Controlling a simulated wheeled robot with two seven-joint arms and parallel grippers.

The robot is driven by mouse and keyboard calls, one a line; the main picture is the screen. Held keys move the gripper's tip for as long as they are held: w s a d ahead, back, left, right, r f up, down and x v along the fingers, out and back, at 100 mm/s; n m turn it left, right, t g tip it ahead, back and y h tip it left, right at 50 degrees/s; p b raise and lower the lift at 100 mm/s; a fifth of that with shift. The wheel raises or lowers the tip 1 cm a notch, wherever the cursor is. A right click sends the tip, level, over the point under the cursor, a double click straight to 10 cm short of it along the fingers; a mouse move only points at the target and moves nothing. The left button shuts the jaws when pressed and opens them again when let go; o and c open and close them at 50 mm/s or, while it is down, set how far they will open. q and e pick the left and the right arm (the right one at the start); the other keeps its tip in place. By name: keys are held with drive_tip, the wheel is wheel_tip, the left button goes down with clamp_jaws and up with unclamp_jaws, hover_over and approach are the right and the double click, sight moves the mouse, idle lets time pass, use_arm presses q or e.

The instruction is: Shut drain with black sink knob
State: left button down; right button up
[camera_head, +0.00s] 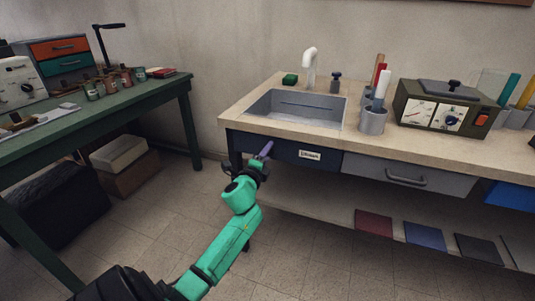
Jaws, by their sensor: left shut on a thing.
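The sink (296,106) is a grey basin set in the light worktop, with a white curved faucet (310,62) behind it. A small black knob (335,83) stands on the worktop behind the basin, just right of the faucet. My left gripper (260,158) is in front of the worktop's front edge, below and left of the basin. It is shut on a slim purple thing (266,149) that tilts up to the right. The drain opening in the basin cannot be made out. My right gripper is not in view.
A green sponge (290,79) lies left of the faucet. A grey cup (373,121) with tubes and a dark device (442,109) with a knobbed lid stand to the right. A labelled dark panel (309,155) is under the sink. A green table (150,91) stands at left; floor between is clear.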

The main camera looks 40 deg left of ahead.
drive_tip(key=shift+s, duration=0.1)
use_arm(q)
drive_tip(key=shift+c, duration=1.7)
unclamp_jaws()
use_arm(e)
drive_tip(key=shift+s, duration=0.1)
use_arm(q)
drive_tip(key=shift+s, duration=0.1)
drive_tip(key=v, duration=1.4)
drive_tip(key=shift+s, duration=0.2)
drive_tip(key=shift+d, duration=0.15)
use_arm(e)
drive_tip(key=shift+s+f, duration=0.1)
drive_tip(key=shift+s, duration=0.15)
